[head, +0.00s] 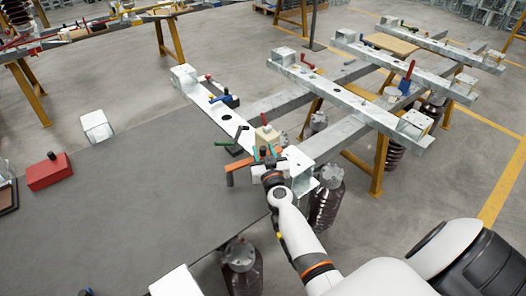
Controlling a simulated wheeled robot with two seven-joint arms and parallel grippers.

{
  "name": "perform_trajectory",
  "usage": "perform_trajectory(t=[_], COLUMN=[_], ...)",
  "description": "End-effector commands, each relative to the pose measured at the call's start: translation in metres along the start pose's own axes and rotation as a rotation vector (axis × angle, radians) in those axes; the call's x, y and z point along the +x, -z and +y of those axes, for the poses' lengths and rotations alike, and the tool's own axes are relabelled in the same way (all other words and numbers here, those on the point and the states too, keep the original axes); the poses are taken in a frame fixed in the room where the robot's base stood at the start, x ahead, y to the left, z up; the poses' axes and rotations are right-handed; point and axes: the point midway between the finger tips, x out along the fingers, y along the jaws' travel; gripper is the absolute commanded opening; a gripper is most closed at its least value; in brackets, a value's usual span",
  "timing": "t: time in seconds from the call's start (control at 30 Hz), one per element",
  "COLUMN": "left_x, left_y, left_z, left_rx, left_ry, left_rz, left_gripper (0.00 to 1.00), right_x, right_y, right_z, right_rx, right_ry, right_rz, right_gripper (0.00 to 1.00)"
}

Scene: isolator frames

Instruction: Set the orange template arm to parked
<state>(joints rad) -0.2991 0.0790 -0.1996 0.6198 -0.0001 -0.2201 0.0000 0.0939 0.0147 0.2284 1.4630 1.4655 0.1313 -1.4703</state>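The orange template arm (242,163) is a short bar with a downturned left end. It lies near the front end of the nearest pale steel beam (222,115), reaching left over the grey table. My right gripper (267,153) is at the bar's right part, seen from behind and above. Its dark fingers overlap the bar in the picture. I cannot tell whether they touch it or are closed on it. The gripper and wrist hide the bar's right end. My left gripper is not in view.
A green-handled part (225,143), a cream block (267,136) and a blue clamp (226,99) sit along the near beam. A red box (49,171) stands on the grey table (130,215) at left. Dark insulators (326,199) stand below the frame. The table's middle is clear.

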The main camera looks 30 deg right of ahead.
Motion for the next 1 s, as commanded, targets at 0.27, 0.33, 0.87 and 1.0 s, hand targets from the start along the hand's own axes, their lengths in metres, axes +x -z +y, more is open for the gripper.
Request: perform_trajectory(t=[0.27, 0.33, 0.87, 1.0], left_x=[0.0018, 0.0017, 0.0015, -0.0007], left_y=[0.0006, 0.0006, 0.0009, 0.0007], left_z=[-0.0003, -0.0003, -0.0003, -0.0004], left_rx=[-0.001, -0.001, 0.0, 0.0], left_ry=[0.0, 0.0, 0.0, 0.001], left_rz=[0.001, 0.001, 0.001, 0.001], left_gripper=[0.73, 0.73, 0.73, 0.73], right_x=[0.0096, 0.0094, 0.009, 0.0087], right_y=[-0.0006, -0.0006, -0.0004, -0.0009], right_z=[-0.0003, -0.0003, -0.0002, -0.0014], right_rx=[-0.002, -0.002, -0.001, 0.0], right_ry=[0.0, 0.0, 0.001, 0.013], right_rz=[0.0, 0.0, 0.0, 0.001], right_gripper=[0.39, 0.39, 0.0, 0.0])
